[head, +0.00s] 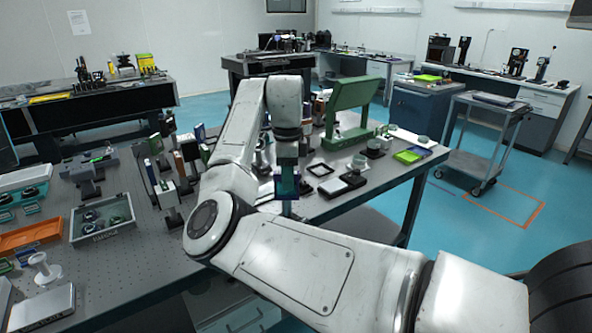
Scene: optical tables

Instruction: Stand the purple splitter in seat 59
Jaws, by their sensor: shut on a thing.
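My gripper (287,168) hangs pointing down over the near right part of the optical table (140,262). It is shut on a small upright plate with a dark blue-purple edge and a teal face, which I take for the purple splitter (288,188). The splitter looks held above the table near its front edge, but the gap below it is hard to judge. The fingertips are too small to make out clearly. Seat 59 cannot be picked out; no seat number is readable, and my arm covers part of the table.
Several upright mounted optics (163,190) stand left of my arm. A grey tray (101,219) and an orange tray (30,237) lie further left. A cart (487,135) stands beyond.

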